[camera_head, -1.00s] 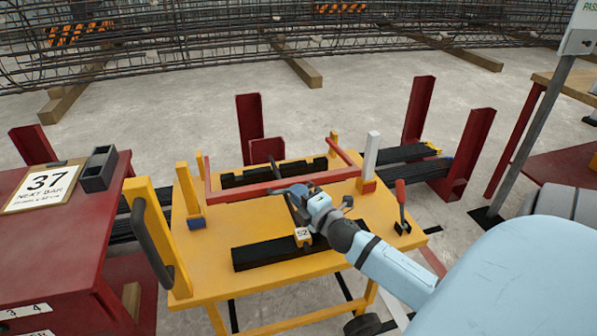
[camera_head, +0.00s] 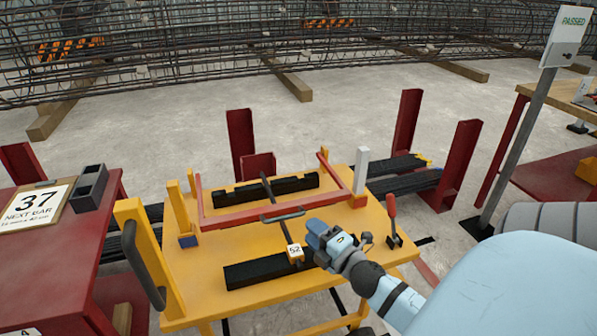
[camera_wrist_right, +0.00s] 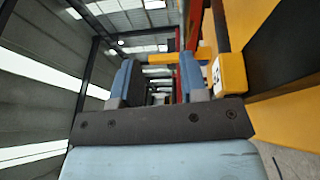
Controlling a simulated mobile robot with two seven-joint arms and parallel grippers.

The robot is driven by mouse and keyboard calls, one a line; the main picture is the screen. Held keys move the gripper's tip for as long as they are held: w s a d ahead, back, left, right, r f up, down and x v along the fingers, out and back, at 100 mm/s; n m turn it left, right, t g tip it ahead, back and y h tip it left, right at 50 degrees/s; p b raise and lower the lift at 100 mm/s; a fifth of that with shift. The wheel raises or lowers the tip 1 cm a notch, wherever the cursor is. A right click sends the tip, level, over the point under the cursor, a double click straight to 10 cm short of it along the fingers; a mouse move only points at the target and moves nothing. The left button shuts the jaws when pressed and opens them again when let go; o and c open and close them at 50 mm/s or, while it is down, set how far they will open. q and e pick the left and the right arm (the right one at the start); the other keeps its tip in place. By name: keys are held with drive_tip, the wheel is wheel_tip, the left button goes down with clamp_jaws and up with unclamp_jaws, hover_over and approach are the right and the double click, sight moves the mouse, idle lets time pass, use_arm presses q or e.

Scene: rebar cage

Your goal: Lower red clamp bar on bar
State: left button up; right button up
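The red clamp bar (camera_head: 240,219) is a U-shaped frame low over the yellow table (camera_head: 200,270). Its front rail has a grey handle (camera_head: 283,215) and crosses above the thin dark bar (camera_head: 273,192); I cannot tell whether they touch. The bar runs over two black blocks, and a tag marked 52 (camera_head: 295,253) sits at its near end. My right gripper (camera_head: 312,236) is apart from the handle, just right of the tag. In the wrist view it is open and empty (camera_wrist_right: 156,82), with the tag block (camera_wrist_right: 230,74) beside a finger. My left gripper is out of view.
A red-handled toggle (camera_head: 392,222) stands right of my right gripper, and a white-topped post (camera_head: 361,172) behind it. A yellow upright with a black handle (camera_head: 143,262) is at the left. A red table (camera_head: 75,245) is farther left.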

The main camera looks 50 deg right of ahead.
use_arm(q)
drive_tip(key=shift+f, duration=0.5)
use_arm(e)
drive_tip(key=shift+s+a+f, duration=0.1)
drive_tip(key=shift+s+a, duration=0.05)
drive_tip(key=shift+s, duration=1)
drive_tip(key=shift+s+a+f, duration=0.1)
drive_tip(key=shift+s+a, duration=0.05)
drive_tip(key=shift+s, duration=1)
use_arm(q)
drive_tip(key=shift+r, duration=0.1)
